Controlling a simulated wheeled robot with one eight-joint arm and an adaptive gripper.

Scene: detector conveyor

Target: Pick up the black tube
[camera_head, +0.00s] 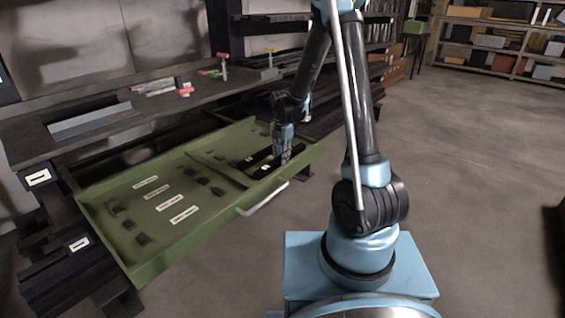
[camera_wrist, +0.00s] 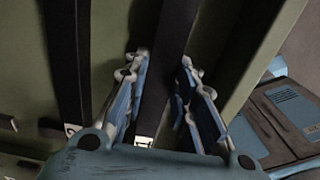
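Two long black tubes with small white labels lie in the right compartment of a green drawer. In the wrist view, one black tube (camera_wrist: 168,50) runs between my gripper's fingers, and the other tube (camera_wrist: 68,65) lies to the left, outside them. In the head view, the tubes (camera_head: 259,157) show beside my gripper (camera_head: 286,160), which points down over the compartment. My gripper (camera_wrist: 163,60) is open, with one finger on each side of the nearer tube. I cannot tell whether the fingers touch it. Part of that tube is hidden by the gripper body.
The green drawer (camera_head: 140,262) is pulled out, with a handle (camera_head: 263,199) at its front. Its left part holds several small dark pieces and white labels. A dark bench (camera_head: 100,100) with clamps stands behind. The floor to the right is clear.

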